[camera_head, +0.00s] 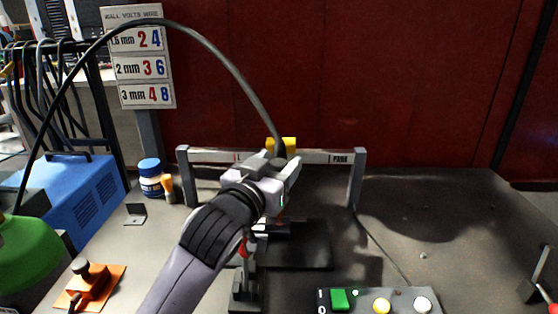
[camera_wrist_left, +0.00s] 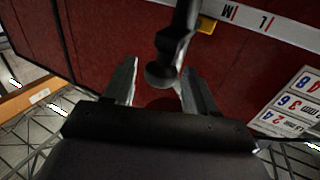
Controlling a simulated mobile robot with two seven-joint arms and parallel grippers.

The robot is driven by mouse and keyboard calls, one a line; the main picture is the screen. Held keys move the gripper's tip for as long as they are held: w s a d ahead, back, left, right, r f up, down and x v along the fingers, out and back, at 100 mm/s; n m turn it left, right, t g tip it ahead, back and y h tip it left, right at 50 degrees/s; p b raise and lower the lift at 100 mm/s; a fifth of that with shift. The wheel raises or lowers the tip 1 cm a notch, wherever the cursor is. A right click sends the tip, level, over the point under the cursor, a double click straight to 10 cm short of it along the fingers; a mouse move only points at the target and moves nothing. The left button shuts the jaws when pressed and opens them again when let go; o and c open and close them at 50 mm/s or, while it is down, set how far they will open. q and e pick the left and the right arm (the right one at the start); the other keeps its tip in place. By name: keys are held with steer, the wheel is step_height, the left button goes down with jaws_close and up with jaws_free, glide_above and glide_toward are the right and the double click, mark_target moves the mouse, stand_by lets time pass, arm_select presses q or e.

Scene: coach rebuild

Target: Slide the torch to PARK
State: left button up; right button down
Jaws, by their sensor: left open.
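The torch (camera_head: 281,151) hangs at the rail with the black cable running into its top; my left gripper hides most of its body in the head view. In the left wrist view the dark torch (camera_wrist_left: 175,45) reaches down to between my fingers, with a gap on both sides. My left gripper (camera_head: 283,178), also in the left wrist view (camera_wrist_left: 161,72), is open around it. The white rail (camera_head: 315,157) carries a yellow block (camera_head: 288,143) behind the torch. The PARK label (camera_head: 341,159) is at the rail's right end. My right gripper is out of view.
A dark plate (camera_head: 305,245) lies below the rail. A button box (camera_head: 366,300) with green, yellow and white buttons is at the front. A blue-capped jar (camera_head: 150,180), an orange block (camera_head: 90,287) and a blue machine (camera_head: 75,200) stand left. The bench at right is mostly clear.

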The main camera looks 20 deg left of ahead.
arm_select(q)
steer(key=shift+w, duration=0.5)
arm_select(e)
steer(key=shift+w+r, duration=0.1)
